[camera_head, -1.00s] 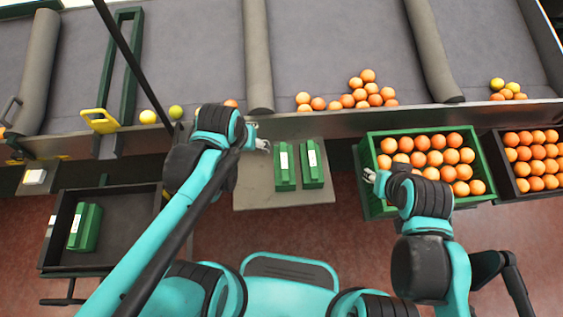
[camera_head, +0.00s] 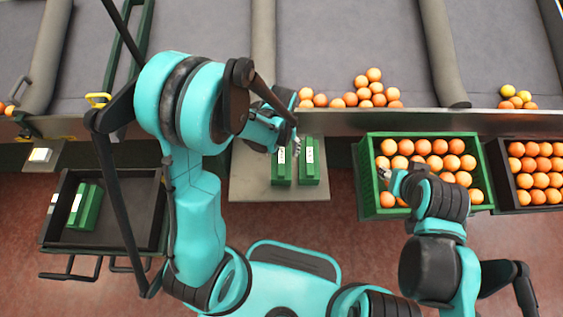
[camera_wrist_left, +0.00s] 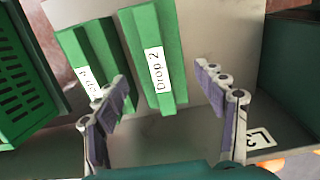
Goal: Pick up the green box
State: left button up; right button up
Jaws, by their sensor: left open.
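Two green boxes with white labels lie side by side on a grey platform: the left box (camera_head: 281,172) and the right box (camera_head: 310,171). My left gripper (camera_head: 291,145) is open and empty above the far end of the left box. In the left wrist view its fingers (camera_wrist_left: 168,108) are spread, with the box labelled "Drop 2" (camera_wrist_left: 167,35) ahead between them. The other box (camera_wrist_left: 78,45) there is partly covered by one finger. My right gripper (camera_head: 384,174) is at the left part of the orange crate; its jaw opening is too small to judge.
A green crate of oranges (camera_head: 368,185) stands right of the platform (camera_head: 240,190), with a dark crate of oranges (camera_head: 497,180) beyond. A black tray (camera_head: 130,215) at left holds another green box (camera_head: 86,207). Conveyor lanes with loose oranges run behind a metal edge.

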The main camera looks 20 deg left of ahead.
aim_at(282, 155)
pick_arm(q)
notch_tip(282, 155, down, 4)
jog(key=shift+d+f+b, duration=0.1)
jog(key=shift+f+b, duration=0.15)
jog(key=shift+b, duration=0.7)
jog(key=shift+r, duration=0.1)
jog(key=c, duration=1.2)
jog(key=shift+o, duration=0.2)
jog(key=shift+r, duration=0.1)
